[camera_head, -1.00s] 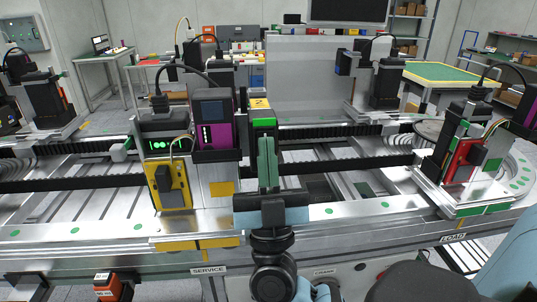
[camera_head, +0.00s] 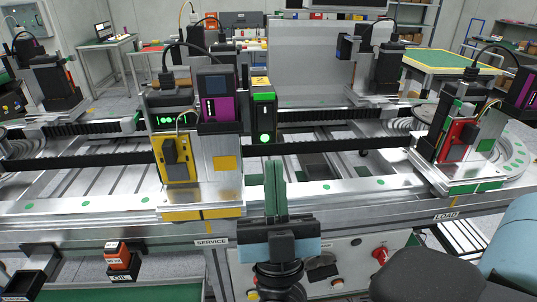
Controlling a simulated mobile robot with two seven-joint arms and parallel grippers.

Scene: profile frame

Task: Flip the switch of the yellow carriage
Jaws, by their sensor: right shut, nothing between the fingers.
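The yellow carriage stands at the service position, with a yellow plate (camera_head: 211,214) at its base. A yellow box with a dark switch handle (camera_head: 171,151) is on its front left. A black and magenta unit (camera_head: 216,108) sits above it. A black box with a green band and a lit green round button (camera_head: 264,137) stands at its right. My right gripper (camera_head: 275,165) is upright in front of the rail, below and in front of that black box. Its green fingers are together and hold nothing. It is apart from the yellow box. My left gripper is not in view.
A carriage with a red box (camera_head: 457,138) stands at the load position on the right. The metal rail edge (camera_head: 340,190) runs across the front. Below it is a control panel with a red knob (camera_head: 380,254). An orange oil container (camera_head: 118,257) stands at lower left.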

